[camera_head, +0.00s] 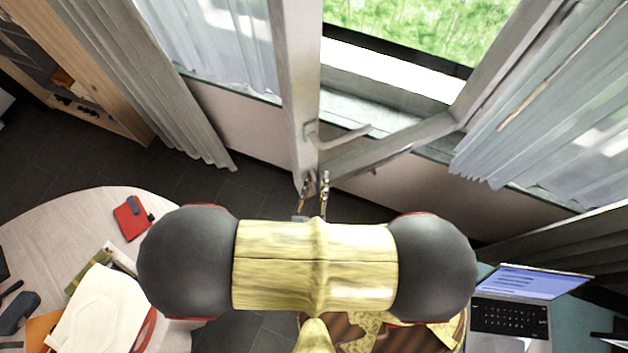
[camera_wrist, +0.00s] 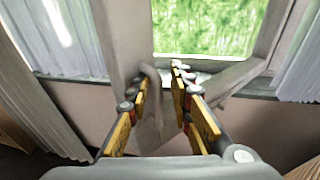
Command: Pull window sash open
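The window sash (camera_head: 300,85) is a pale frame that stands swung inward at an angle, with green grass showing through the opening behind it. Its lever handle (camera_head: 340,135) sticks out to the right near the lower corner. In the wrist view the sash (camera_wrist: 122,45) runs down to its lower corner between my fingers. My gripper (camera_head: 316,182) is at that lower corner, below the handle. In the wrist view my gripper (camera_wrist: 162,78) is open, its yellow-padded fingers wide apart on either side of the corner. Whether a finger touches the sash I cannot tell.
Grey curtains hang to the left (camera_head: 150,80) and right (camera_head: 545,130) of the window. A round table (camera_head: 55,225) with a red item is at lower left. A laptop (camera_head: 510,315) stands at lower right. Dark floor lies clear left of the sash.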

